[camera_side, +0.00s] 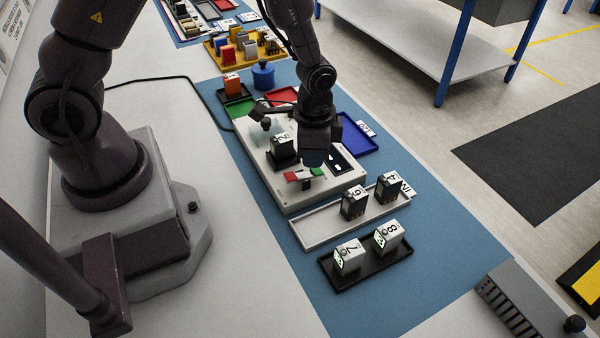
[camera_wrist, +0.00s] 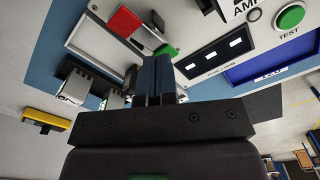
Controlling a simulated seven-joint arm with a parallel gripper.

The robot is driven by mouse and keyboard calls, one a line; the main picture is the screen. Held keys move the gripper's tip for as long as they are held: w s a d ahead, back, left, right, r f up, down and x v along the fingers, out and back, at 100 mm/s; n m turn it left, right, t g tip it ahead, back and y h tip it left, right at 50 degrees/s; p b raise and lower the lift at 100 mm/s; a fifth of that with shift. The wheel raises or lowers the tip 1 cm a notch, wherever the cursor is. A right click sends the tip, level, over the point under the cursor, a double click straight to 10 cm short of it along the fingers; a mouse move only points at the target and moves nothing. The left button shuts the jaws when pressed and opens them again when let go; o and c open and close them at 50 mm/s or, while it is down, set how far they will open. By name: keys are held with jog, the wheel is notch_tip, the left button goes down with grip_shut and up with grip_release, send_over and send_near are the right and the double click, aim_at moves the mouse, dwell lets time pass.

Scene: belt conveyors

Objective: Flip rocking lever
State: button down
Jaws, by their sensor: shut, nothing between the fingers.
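The rocking lever sits near the front end of a white panel box (camera_side: 325,187). It has a red end (camera_side: 292,177) on the left and a green end (camera_side: 317,171) on the right. In the wrist view the red end (camera_wrist: 124,22) is clear, and the green end (camera_wrist: 166,50) is partly hidden behind my fingers. My gripper (camera_side: 313,160) is shut and empty, with its dark blue fingertips just above or beside the green end. They also show in the wrist view (camera_wrist: 155,62). I cannot tell whether they touch the lever.
A dark module numbered 2 (camera_side: 283,150) stands on the box beside my gripper. A white tray (camera_side: 325,234) and a black tray (camera_side: 375,262) hold numbered modules in front. A blue tray (camera_side: 360,140) lies right of the box. A green button (camera_wrist: 291,16) shows in the wrist view.

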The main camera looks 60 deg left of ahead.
jog(key=shift+r, duration=2.7)
jog(key=shift+s, duration=0.1)
jog(key=s+r+n+g, duration=0.1)
jog(key=s+n, duration=0.1)
jog(key=s, duration=0.1)
notch_tip(320, 180, up, 10)
jog(key=n+t, duration=0.2)
send_over(299, 174)
jog(key=s+a, duration=0.1)
jog(key=s, duration=0.3)
jog(key=s+a+r+n+t, duration=0.1)
jog(key=s+r+t, duration=0.3)
jog(key=r, duration=0.7)
jog(key=shift+s+a+r+n+t, duration=0.15)
jog(key=shift+s+a+n+t, duration=0.3)
jog(key=shift+s, duration=0.8)
jog(key=shift+d, duration=0.1)
jog(key=c, duration=0.5)
grip_release()
